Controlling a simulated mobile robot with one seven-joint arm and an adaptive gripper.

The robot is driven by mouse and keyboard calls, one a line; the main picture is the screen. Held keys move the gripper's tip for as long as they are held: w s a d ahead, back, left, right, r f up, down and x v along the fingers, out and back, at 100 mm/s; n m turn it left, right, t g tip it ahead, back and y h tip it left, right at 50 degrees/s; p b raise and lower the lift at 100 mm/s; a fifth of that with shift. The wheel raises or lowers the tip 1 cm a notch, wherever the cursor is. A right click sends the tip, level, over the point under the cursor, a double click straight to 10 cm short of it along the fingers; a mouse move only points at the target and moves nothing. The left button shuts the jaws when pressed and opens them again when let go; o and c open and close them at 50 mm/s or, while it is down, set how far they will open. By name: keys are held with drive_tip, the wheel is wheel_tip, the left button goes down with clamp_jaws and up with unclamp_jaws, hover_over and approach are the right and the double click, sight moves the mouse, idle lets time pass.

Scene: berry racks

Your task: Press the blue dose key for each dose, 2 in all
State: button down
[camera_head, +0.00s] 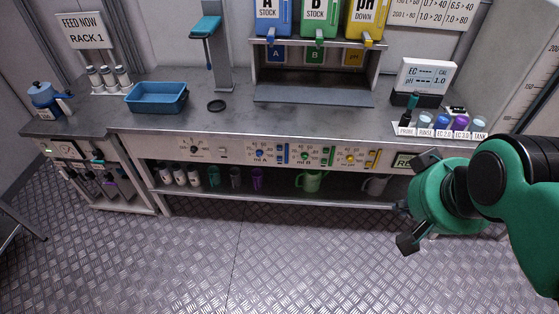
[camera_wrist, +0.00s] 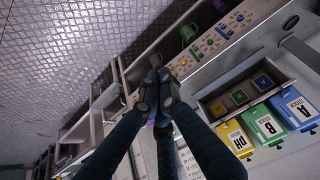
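On the bench front, the section marked A has a round blue control (camera_head: 262,156) and an upright blue bar (camera_head: 284,153) beside it; I cannot tell from their size which is the dose key. The round blue control also shows, small, in the wrist view (camera_wrist: 239,17). My gripper (camera_wrist: 158,88) has its dark fingertips drawn together with nothing visible between them. In the head view my gripper is at the right, in front of the bench and apart from the blue controls.
Matching green (camera_head: 305,156) and yellow (camera_head: 350,159) controls sit to the right. Blue A (camera_head: 272,18), green B (camera_head: 319,18) and yellow pH bottles (camera_head: 364,22) stand above. A blue tray (camera_head: 157,97) lies on the bench. Open floor (camera_head: 260,250) lies in front.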

drive_tip(key=w+a+n+t+p, duration=0.1)
drive_tip(key=w+p, duration=0.2)
drive_tip(key=w, duration=1)
drive_tip(key=w+a+t+p, duration=0.1)
drive_tip(key=w+a+p, duration=0.1)
drive_tip(key=w, duration=1.1)
drive_tip(key=w+a+f+n+t+y+p, duration=0.1)
drive_tip(key=w+a+f+p, duration=0.15)
drive_tip(key=w+f, duration=0.45)
drive_tip(key=w+a+f+p, duration=0.2)
drive_tip(key=w+a, duration=0.2)
drive_tip(key=w, duration=0.7)
drive_tip(key=w+a+f+n+t+y+p, duration=0.1)
drive_tip(key=w+a+f+y+p, duration=0.25)
drive_tip(key=f, duration=0.65)
drive_tip(key=w+a+f+n+p, duration=0.15)
drive_tip(key=w+a+f, duration=0.25)
drive_tip(key=a+f, duration=0.45)
drive_tip(key=s+a+f+y+p, duration=0.1)
drive_tip(key=s+a+f+p, duration=0.1)
drive_tip(key=f, duration=0.8)
drive_tip(key=s+a+f+y+p, duration=0.2)
drive_tip(key=s+a+f+p, duration=0.1)
drive_tip(key=f, duration=0.8)
drive_tip(key=s+a, duration=0.1)
drive_tip(key=s, duration=0.1)
drive_tip(key=shift+s+a+f, duration=0.3)
drive_tip(key=shift+s, duration=0.1)
